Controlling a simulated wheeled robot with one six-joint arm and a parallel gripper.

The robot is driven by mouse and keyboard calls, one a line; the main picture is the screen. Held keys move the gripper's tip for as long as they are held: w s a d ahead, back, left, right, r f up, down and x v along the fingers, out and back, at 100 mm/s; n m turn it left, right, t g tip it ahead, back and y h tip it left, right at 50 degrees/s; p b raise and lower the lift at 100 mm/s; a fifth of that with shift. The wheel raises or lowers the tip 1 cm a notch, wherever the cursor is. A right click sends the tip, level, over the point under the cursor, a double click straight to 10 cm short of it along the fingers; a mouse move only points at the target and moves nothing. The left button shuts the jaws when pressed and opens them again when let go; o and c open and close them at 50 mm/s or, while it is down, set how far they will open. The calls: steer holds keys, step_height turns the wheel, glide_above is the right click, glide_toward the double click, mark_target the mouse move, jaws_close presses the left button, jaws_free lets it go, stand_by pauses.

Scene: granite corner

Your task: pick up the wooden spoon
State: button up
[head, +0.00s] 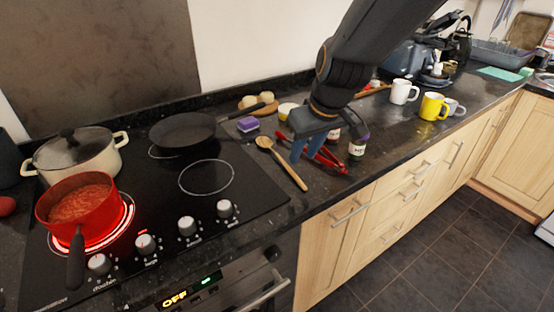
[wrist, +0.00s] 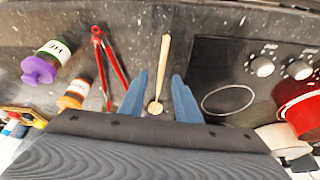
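The wooden spoon (head: 284,165) lies on the dark counter just right of the cooktop, its bowl toward the back and its handle toward the front edge. In the wrist view the spoon (wrist: 164,60) runs between the two blue fingers, with its bowl near the gripper's base. My gripper (head: 306,148) is open and empty, just right of the spoon in the head view. In the wrist view its fingertips (wrist: 160,78) are apart on either side of the handle. How high they are above the spoon is hard to tell.
Red tongs (head: 326,158) lie close right of the spoon, with a purple-lidded jar (head: 357,148) beyond. Left is the cooktop with a black pan (head: 184,130), a cream pot (head: 75,155) and a red saucepan (head: 76,210) on a glowing ring.

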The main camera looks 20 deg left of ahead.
mark_target(292, 171)
steer(key=shift+a+f, duration=0.15)
steer(key=shift+a, duration=0.4)
steer(key=shift+w+a+f, duration=0.15)
steer(key=shift+f, duration=0.2)
steer(key=shift+d+p+x, duration=0.1)
steer(key=shift+p+x, duration=0.3)
steer(key=shift+x, duration=1.25)
steer(key=shift+d+p+x, duration=0.15)
steer(key=shift+p+x, duration=0.2)
steer(key=shift+x, duration=1.3)
steer(key=shift+f, duration=0.1)
jaws_close()
